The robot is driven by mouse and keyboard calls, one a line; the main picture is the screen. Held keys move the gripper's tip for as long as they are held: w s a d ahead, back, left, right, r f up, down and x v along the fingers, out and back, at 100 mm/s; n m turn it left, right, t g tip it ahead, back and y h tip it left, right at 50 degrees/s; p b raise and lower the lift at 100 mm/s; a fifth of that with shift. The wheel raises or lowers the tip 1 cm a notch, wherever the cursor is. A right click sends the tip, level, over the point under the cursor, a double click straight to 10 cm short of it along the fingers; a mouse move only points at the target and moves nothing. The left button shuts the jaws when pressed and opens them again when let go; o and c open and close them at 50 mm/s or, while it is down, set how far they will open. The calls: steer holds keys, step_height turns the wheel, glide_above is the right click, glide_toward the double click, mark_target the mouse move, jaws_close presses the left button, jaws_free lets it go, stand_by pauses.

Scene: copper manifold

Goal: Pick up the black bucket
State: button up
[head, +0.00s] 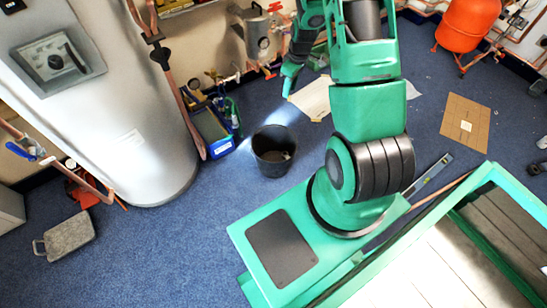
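The black bucket (271,170) stands upright on the blue carpet near the middle of the head view, just left of my arm's base. Its open mouth faces up, and a small pale item or scrap seems to lie inside. My gripper (288,91) is at the end of the arm, above and slightly right of the bucket in the picture, and clear of it. It looks small and is seen from behind, so its fingers cannot be made out. Nothing can be seen held in it.
A large grey cylinder tank (128,110) stands at left with copper pipes. A blue tool box (213,133) stands left of the bucket. Cardboard sheets (466,123) lie at right, a grey case (66,235) lower left. Carpet in front of the bucket is clear.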

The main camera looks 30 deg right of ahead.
step_height(320, 180, down, 18)
steer(key=w+a+n+t+y, duration=0.1)
steer(key=w+a+n, duration=0.1)
steer(key=n, duration=0.1)
steer(key=n+t+y, duration=0.1)
steer(key=n, duration=0.1)
glide_toward(269, 163)
steer(key=f, duration=0.2)
steer(key=shift+w+x, duration=0.15)
steer(key=shift+x, duration=2.45)
steer(key=shift+w+x, duration=0.15)
steer(key=shift+x, duration=2.45)
steer(key=shift+d+r, duration=0.1)
steer(key=shift+d, duration=0.05)
jaws_close()
